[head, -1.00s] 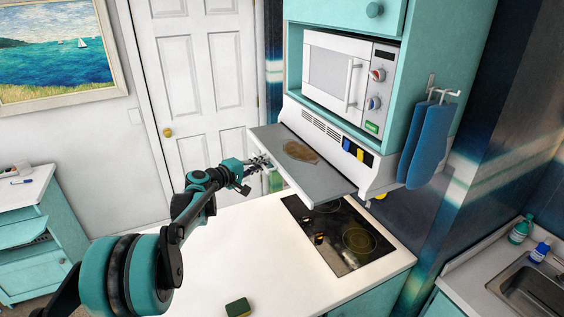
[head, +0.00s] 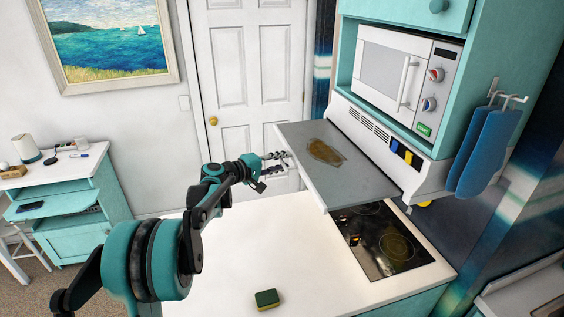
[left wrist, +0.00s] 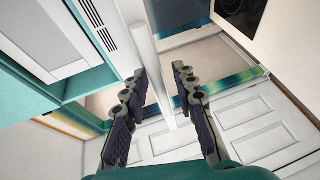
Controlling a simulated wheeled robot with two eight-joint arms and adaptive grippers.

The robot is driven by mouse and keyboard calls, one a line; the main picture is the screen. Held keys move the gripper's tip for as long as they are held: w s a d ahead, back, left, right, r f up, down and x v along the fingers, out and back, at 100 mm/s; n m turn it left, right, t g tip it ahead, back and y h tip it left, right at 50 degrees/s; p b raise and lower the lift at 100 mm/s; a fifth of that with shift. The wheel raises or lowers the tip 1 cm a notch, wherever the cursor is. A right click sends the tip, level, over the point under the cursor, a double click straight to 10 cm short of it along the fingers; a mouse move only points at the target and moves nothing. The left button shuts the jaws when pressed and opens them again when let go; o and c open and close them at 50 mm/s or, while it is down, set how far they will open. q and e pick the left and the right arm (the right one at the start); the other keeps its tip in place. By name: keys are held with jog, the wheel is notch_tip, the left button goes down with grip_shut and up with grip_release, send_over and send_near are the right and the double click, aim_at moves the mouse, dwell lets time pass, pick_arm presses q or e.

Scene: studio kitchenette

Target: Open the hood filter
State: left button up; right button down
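The hood filter (head: 360,180) is a flat grey panel with a brown stain. In the head view it juts out from the white range hood (head: 378,140) under the microwave, over the cooktop. My left gripper (head: 278,162) is at the panel's outer edge, on the side away from the hood. In the left wrist view the two fingers of my left gripper (left wrist: 162,95) are spread apart. A pale narrow bar (left wrist: 148,55), likely the panel edge-on, runs between them, nearer the left finger. I cannot tell whether a finger touches it. My right gripper is not in view.
A white counter (head: 240,235) lies below my arm, with a green and yellow sponge (head: 266,299) near its front. The black cooktop (head: 375,240) is under the filter. Blue oven mitts (head: 485,150) hang at the right.

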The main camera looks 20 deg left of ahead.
pick_arm(q)
jog(key=v, duration=1.2)
jog(key=shift+d+f, duration=0.1)
jog(key=shift+d, duration=0.05)
jog(key=s+d+f+m+g+y+b, duration=0.2)
jog(key=s+d+f+m+g+b, duration=0.25)
jog(key=s+d+f+b, duration=0.6)
jog(key=s+d+f+m+g+y+b, duration=0.1)
jog(key=s+d+f+m+y+b, duration=0.2)
jog(key=s+f, duration=0.6)
jog(key=s+d+f+m+y+b, duration=0.3)
jog(key=s+f, duration=0.7)
jog(key=f, duration=0.2)
jog(key=shift+f+g, duration=0.25)
jog(key=shift+g, duration=0.1)
